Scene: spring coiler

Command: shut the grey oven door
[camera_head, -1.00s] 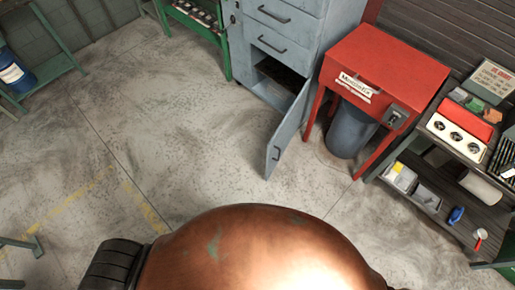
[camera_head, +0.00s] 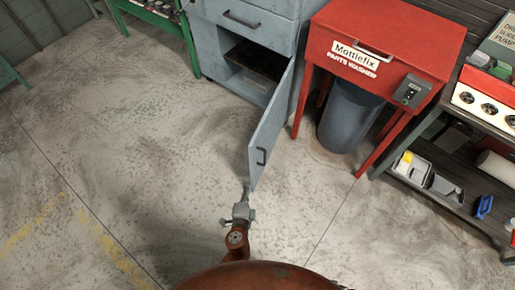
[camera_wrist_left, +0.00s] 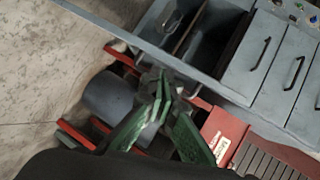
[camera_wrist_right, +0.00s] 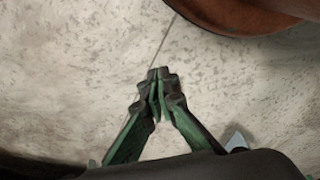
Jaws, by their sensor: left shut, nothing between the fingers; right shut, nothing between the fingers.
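The grey door (camera_head: 268,145) hangs wide open from the lower compartment of a grey cabinet (camera_head: 207,45) in the head view. A dark handle is on its face. My left gripper (camera_head: 246,190) is beside the door's free outer end at its lower corner; I cannot tell whether they touch. In the left wrist view the left gripper's green fingers (camera_wrist_left: 161,85) are shut and empty, in front of a long grey strip that looks like the door's edge (camera_wrist_left: 110,30). My right gripper (camera_wrist_right: 158,78) is shut and empty above bare floor in the right wrist view; the head view does not show it.
A red parts washer (camera_head: 385,40) with a dark grey bin (camera_head: 348,115) under it stands right of the door. A workbench with trays (camera_head: 440,188) is at the far right. A green stand (camera_head: 160,30) is left of the cabinet. The floor left of the door is clear.

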